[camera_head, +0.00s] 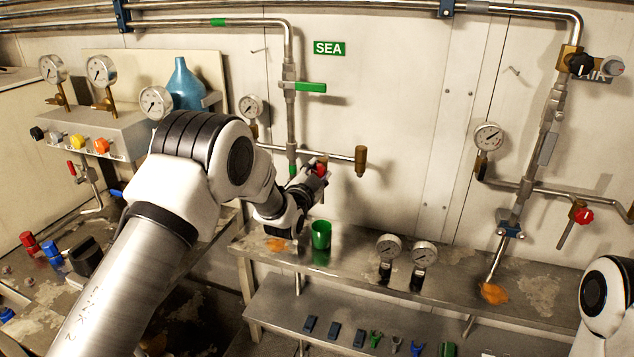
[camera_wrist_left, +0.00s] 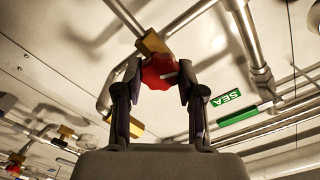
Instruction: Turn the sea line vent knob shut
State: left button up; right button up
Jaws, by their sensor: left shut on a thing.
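The red vent knob (camera_head: 322,169) sits on the sea line under the green SEA label (camera_head: 329,48), mostly hidden behind my left gripper (camera_head: 314,178) in the head view. In the left wrist view the red knob (camera_wrist_left: 159,73) stands between the two dark fingers of my left gripper (camera_wrist_left: 160,80), which is shut on it. A brass fitting (camera_wrist_left: 152,43) is just behind the knob. A white mark shows on the knob's face. My right gripper is out of view.
A green cup (camera_head: 320,235) stands on the steel shelf (camera_head: 345,262) below my left gripper. A green-handled valve (camera_head: 310,87) and a brass-ended pipe (camera_head: 361,160) are close to it. Two gauges (camera_head: 388,247) stand on the shelf further right. Another red knob (camera_head: 584,216) is at far right.

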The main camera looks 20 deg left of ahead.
pick_arm(q)
jog(key=m+b, duration=0.1)
jog(key=m, duration=0.1)
jog(key=m+b, duration=0.1)
jog(key=b, duration=0.1)
jog(key=shift+f+m, duration=0.2)
jog(key=shift+m, duration=0.2)
jog(key=m+b, duration=0.2)
jog(key=m, duration=0.1)
jog(key=shift+d+m, duration=0.1)
jog(key=shift+m, duration=0.2)
jog(key=m+b, duration=0.2)
jog(key=m, duration=0.1)
jog(key=shift+f+m+b, duration=0.1)
jog(key=shift+m+b, duration=0.9)
jog(key=shift+m, duration=0.7)
jog(key=o, duration=1.1)
jog(key=shift+s, duration=0.1)
